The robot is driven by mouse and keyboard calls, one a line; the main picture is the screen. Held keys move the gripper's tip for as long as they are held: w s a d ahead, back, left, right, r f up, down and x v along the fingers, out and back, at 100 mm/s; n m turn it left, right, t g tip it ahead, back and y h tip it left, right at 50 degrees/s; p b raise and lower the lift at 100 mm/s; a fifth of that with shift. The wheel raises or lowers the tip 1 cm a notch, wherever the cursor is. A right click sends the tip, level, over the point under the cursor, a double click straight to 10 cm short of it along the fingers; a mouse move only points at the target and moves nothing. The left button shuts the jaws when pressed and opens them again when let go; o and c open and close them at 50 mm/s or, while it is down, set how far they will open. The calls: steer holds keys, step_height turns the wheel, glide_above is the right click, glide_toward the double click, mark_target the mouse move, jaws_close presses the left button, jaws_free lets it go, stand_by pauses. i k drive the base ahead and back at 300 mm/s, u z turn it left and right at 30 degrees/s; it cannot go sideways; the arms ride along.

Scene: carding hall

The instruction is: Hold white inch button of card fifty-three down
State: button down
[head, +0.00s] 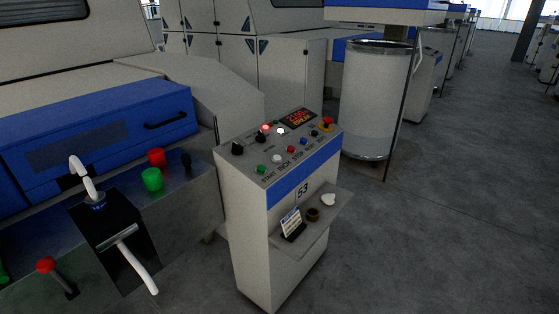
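The control post of card fifty-three (250,235) stands in the middle of the head view, with the number 53 on its front below a blue band. On its sloping top, the white inch button (277,158) sits in the front row, between a green button (261,169) and a red button (291,149). Nothing covers the white button, and nothing touches it. A separate white round lamp or button (281,131) sits higher on the panel. My gripper is not in this view.
The post bears a red mushroom knob (327,121), black knobs (237,149) and a lit display (298,118). A shelf (338,211) juts from its front. Machine parts with a red-knobbed lever (46,265) stand left; a tall can (372,100) stands behind. Floor at right is clear.

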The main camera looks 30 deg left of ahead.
mark_target(277, 158)
steer(key=u, duration=0.55)
steer(key=i, duration=1)
steer(key=z, duration=0.05)
